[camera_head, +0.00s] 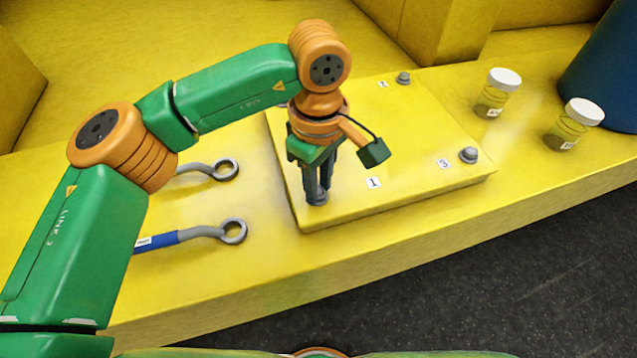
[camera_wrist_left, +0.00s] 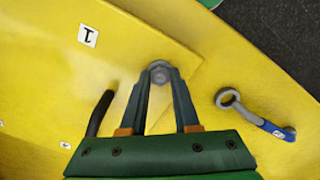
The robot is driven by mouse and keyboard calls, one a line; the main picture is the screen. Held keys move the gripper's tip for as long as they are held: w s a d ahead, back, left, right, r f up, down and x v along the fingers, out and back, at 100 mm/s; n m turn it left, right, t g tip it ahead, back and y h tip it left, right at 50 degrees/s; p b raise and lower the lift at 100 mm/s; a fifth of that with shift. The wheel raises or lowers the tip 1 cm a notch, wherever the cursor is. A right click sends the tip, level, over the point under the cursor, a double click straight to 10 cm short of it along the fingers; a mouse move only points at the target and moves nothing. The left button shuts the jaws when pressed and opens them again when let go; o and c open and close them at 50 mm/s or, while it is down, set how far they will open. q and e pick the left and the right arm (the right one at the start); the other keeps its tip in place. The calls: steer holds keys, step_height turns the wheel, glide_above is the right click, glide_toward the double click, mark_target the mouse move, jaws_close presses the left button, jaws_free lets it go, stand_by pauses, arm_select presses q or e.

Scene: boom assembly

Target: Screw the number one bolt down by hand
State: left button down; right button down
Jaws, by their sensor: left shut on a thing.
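The number one bolt (camera_head: 316,197) stands at the front left corner of the raised yellow plate (camera_head: 420,190), left of the label "1" (camera_head: 374,183). My left gripper (camera_head: 315,190) points down over it, with its fingers shut on the bolt's head. In the left wrist view the bolt head (camera_wrist_left: 159,74) shows between the fingertips (camera_wrist_left: 159,80), and the label "1" (camera_wrist_left: 88,35) lies on the plate nearby. The bolt's shank is hidden, so how deep it sits cannot be told. My right gripper is not in view.
Bolts two (camera_head: 403,78) and three (camera_head: 468,155) stand on the plate. Two ring wrenches, one grey (camera_head: 215,170) and one with a blue handle (camera_head: 225,232), lie left of it. Two white-lidded jars (camera_head: 497,92) (camera_head: 574,124) and a blue cylinder (camera_head: 606,70) stand at the right.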

mark_target(319, 192)
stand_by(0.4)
arm_select(q)
steer(key=c, duration=0.6)
jaws_free()
steer(key=shift+c, duration=0.2)
step_height(319, 192, up, 7)
steer(key=shift+r+b, duration=0.1)
steer(key=shift+b, duration=0.25)
